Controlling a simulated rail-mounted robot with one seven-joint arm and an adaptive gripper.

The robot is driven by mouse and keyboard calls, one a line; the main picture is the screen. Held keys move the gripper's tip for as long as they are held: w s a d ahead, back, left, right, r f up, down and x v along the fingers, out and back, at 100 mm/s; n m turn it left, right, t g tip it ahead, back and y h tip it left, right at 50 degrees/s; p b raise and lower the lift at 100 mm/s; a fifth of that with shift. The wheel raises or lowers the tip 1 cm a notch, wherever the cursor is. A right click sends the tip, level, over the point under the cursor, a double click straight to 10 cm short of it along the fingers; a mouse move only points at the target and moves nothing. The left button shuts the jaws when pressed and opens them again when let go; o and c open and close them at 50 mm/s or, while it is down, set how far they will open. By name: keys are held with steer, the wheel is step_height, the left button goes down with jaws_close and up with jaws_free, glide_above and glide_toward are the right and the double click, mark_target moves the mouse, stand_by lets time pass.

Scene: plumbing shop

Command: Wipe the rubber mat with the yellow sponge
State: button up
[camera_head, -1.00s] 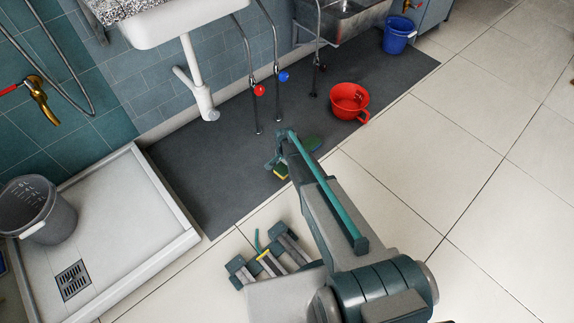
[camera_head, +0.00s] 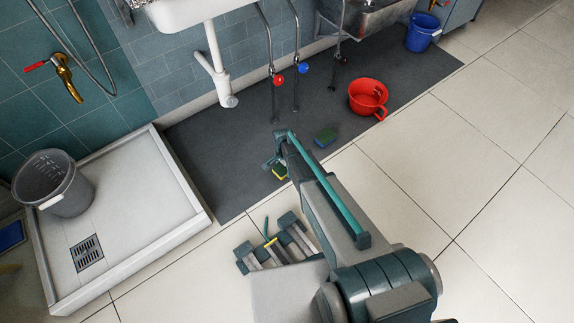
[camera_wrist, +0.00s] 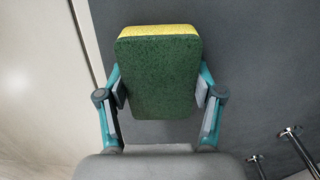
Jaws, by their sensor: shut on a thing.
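My gripper (camera_wrist: 159,94) is shut on the yellow sponge (camera_wrist: 160,30), holding it by its sides. In the wrist view its dark green scouring face is turned to the camera, with a yellow edge at the top. In the head view the sponge (camera_head: 280,172) shows at my gripper (camera_head: 274,160), over the near edge of the dark grey rubber mat (camera_head: 225,150). I cannot tell whether it touches the mat. The mat also fills most of the wrist view's background (camera_wrist: 255,70).
A red basin (camera_head: 368,98) and blue bucket (camera_head: 422,32) stand farther right. Tap pipes (camera_head: 272,80) rise behind. A shower tray (camera_head: 130,190) with a grey bucket (camera_head: 62,190) is left.

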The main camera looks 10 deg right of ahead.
mark_target(277, 171)
steer(key=shift+s+a, duration=0.4)
steer(key=shift+a, duration=0.4)
steer(key=shift+s+a, duration=0.4)
steer(key=shift+a, duration=0.35)
steer(key=shift+s+a+r+p, duration=0.1)
steer(key=shift+a+r+p, duration=0.05)
steer(key=shift+a+p, duration=0.15)
steer(key=shift+d+r+p, duration=0.15)
steer(key=shift+r+p, duration=2.05)
steer(key=shift+r, duration=1.8)
steer(key=s+d+r+p, duration=0.3)
steer(key=s+d+r, duration=0.1)
steer(key=s+r, duration=0.4)
steer(key=shift+s+d, duration=0.25)
steer(key=shift+s, duration=0.2)
